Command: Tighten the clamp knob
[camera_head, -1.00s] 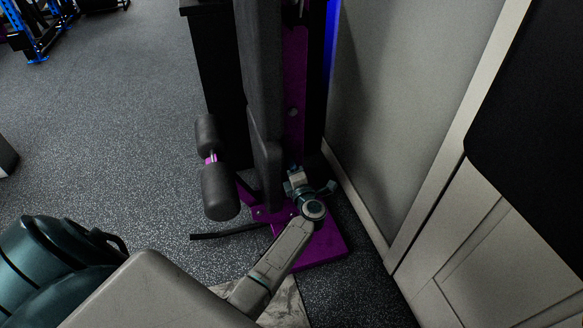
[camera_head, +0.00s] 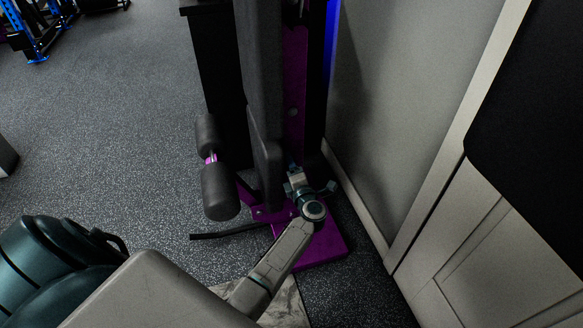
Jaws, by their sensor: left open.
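My left arm reaches in from the lower left, and my left gripper (camera_head: 297,182) is at its far end, low beside the purple post of a gym machine (camera_head: 293,110). The gripper is small and dark in the camera_head view, just above the machine's purple foot plate (camera_head: 320,250). Its jaws are open, but what lies between them is hard to make out. I cannot pick out the clamp knob; it may be hidden behind the gripper and wrist. My right gripper is not in view.
Grey padded rollers (camera_head: 219,190) stick out left of the machine's upright pad. A pale wall (camera_head: 400,110) and a panelled door (camera_head: 510,260) stand close on the right. A teal ribbed object (camera_head: 50,265) is at the lower left. Speckled floor (camera_head: 120,140) is free further left.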

